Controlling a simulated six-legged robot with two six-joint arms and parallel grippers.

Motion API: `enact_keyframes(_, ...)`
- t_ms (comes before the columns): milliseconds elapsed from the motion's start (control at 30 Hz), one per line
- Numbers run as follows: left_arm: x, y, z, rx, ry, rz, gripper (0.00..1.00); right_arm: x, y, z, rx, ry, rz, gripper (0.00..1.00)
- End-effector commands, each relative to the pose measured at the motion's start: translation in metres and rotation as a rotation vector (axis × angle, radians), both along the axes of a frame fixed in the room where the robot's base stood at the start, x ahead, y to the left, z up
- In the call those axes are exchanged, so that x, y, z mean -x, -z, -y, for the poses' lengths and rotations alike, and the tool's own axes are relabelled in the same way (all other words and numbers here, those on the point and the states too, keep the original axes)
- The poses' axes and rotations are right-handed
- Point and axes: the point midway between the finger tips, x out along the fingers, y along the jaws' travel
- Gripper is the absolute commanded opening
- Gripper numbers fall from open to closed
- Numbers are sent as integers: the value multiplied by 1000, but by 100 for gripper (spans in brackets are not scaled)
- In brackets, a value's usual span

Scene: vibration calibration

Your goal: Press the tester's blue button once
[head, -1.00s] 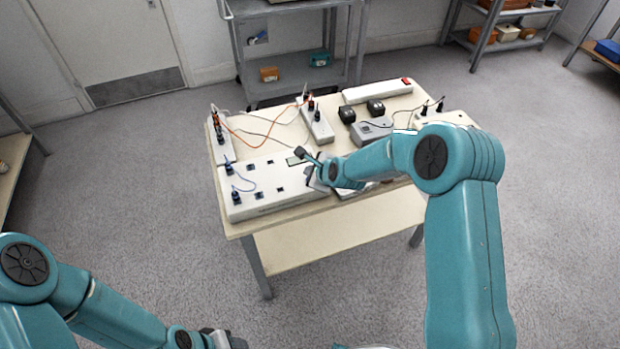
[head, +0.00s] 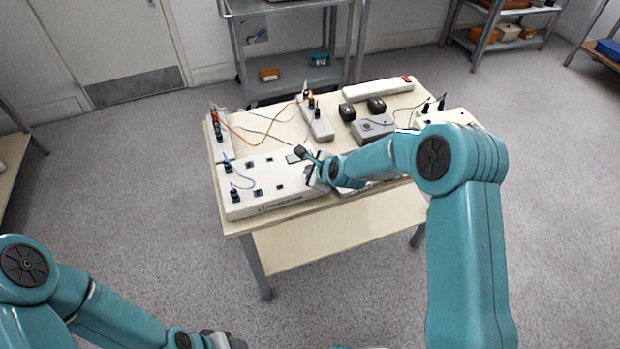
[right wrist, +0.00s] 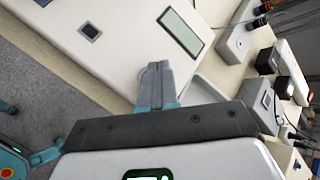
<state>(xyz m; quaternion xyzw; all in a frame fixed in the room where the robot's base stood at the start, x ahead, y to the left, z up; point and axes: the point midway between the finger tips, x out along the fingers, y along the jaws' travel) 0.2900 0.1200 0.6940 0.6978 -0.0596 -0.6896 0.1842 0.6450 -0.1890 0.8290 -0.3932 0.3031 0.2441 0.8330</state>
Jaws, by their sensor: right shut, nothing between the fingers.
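A long white box (head: 262,200) with several dark sockets and a greenish display lies along the front left of the table; it looks like the tester. In the right wrist view the box (right wrist: 125,50) shows its display (right wrist: 181,33) and one socket. I see no blue button; the gripper may hide it. My right gripper (head: 314,178) is over the box's right end, pointing down. Its fingers (right wrist: 155,85) are together and empty; whether they touch the surface I cannot tell. My left gripper (head: 222,340) shows only partly at the bottom edge, its jaws unclear.
The table (head: 262,145) also holds power strips, a grey box (head: 372,127), black adapters (head: 376,105) and a white strip (head: 378,90) at the back. Blue leads (head: 235,178) plug into the white box's left end. A grey cart (head: 290,70) stands behind.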

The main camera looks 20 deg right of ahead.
Motion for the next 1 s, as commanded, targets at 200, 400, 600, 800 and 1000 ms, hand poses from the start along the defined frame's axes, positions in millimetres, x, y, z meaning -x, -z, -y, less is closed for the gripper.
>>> enact_keyframes(200,0,0,0,0,0,0,50,0,0,0,0,0,0,0)
enact_keyframes(400,0,1,0,0,0,0,50,0,0,0,0,0,0,0)
enact_keyframes(600,0,3,0,0,0,0,50,0,2,0,0,1,1,0)
enact_keyframes(800,0,6,0,0,0,0,50,0,3,0,0,1,1,0)
enact_keyframes(1000,0,8,0,0,0,0,50,0,4,0,0,1,1,0)
